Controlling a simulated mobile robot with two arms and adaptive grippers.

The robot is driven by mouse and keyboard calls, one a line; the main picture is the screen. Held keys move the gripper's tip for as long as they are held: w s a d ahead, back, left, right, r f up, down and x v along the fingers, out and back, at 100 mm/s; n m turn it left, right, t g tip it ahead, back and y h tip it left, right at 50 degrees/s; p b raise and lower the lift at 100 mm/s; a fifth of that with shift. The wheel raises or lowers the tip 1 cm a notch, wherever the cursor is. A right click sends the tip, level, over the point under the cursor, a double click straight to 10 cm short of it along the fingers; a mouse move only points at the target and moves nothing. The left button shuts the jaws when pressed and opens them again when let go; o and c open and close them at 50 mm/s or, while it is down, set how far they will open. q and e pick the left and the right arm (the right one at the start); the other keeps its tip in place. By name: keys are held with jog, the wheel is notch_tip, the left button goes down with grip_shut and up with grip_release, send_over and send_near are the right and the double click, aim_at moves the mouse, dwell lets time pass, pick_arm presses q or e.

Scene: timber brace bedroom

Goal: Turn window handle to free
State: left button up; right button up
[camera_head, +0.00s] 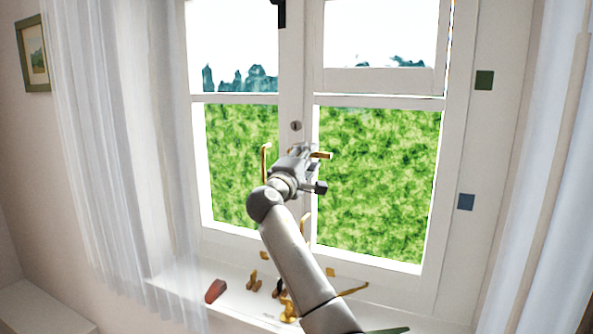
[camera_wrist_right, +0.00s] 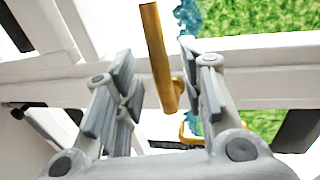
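The white timber window (camera_head: 292,60) has several brass fittings. An upright brass handle (camera_head: 265,160) is on the left sash, just left of my right gripper. Another brass handle (camera_head: 322,155) sticks out right behind the gripper at the middle post. My right gripper (camera_head: 303,160) is in front of the middle post, below a small round grey fitting (camera_head: 296,126). In the right wrist view its fingers (camera_wrist_right: 155,95) are apart, with a brass bar (camera_wrist_right: 158,60) showing in the gap. I cannot tell whether they touch it. My left gripper is not in view.
The white sill (camera_head: 240,300) holds a reddish-brown object (camera_head: 215,290), a brass stand (camera_head: 288,306) and small brass pieces. A brass stay (camera_head: 352,290) is low at the right. Sheer curtains hang at the left (camera_head: 120,150) and right (camera_head: 550,170).

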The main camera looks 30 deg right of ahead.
jog(key=v, duration=0.9)
jog(key=shift+s, duration=0.15)
